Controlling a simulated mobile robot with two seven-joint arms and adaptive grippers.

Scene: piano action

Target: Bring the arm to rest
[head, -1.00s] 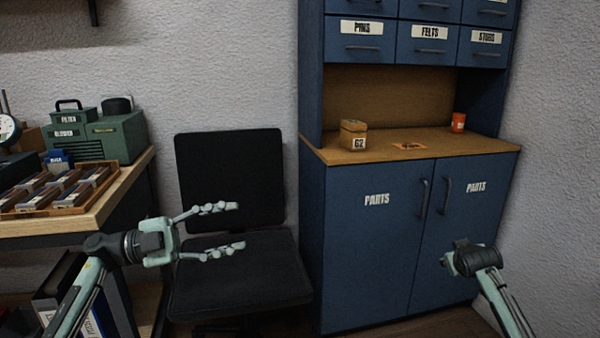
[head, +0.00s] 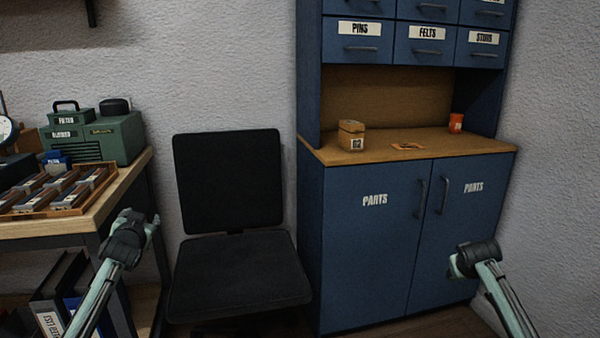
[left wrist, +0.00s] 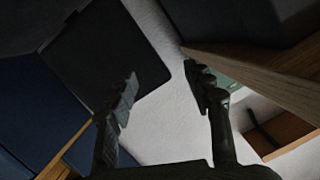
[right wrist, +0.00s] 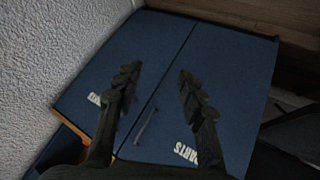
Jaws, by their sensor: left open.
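My left arm (head: 112,262) comes in at the lower left of the head view, beside the workbench's right end. In the right wrist view my right gripper (right wrist: 160,72) is open and empty, facing the cabinet doors (right wrist: 160,60).
A black chair (head: 238,270) stands between the workbench (head: 112,205) and the blue parts cabinet (head: 365,255). The bench holds a wooden tray (head: 98,190) and a green machine (head: 118,140).

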